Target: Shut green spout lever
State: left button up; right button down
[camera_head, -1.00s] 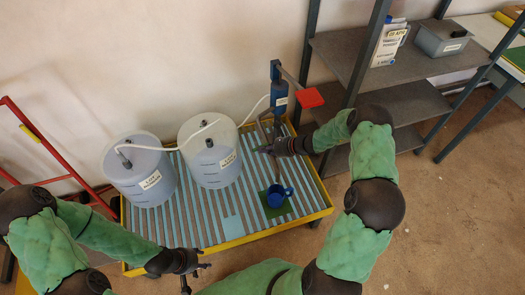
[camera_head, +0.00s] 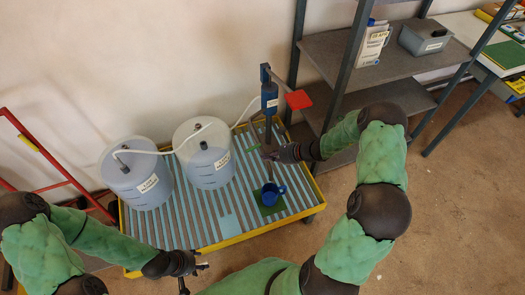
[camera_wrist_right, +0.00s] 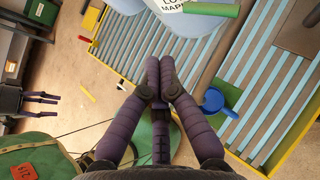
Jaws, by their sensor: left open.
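The green spout lever (camera_head: 254,148) is a thin bar beside the pump's column, left of my right gripper (camera_head: 267,155) in the head view. In the right wrist view the green bar (camera_wrist_right: 212,10) shows at the top edge, beyond and to the right of the fingertips (camera_wrist_right: 160,62). My right gripper's fingers are together with nothing seen between them, apart from the lever. My left gripper (camera_head: 203,266) is open and empty at the front.
Two lidded translucent drums (camera_head: 139,178) and (camera_head: 206,160) stand on the yellow-rimmed slatted tray (camera_head: 226,243). A white hose (camera_head: 180,150) links them to the pump. Grey shelves (camera_head: 395,62) stand at the right, a red trolley frame (camera_head: 45,155) at the left.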

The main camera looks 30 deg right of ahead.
jog(key=s+r, duration=0.1)
jog(key=s+r+p, duration=0.1)
jog(key=s, duration=0.1)
jog(key=shift+s+d+r, duration=0.1)
jog(key=shift+s+r, duration=0.05)
dwell(0.5)
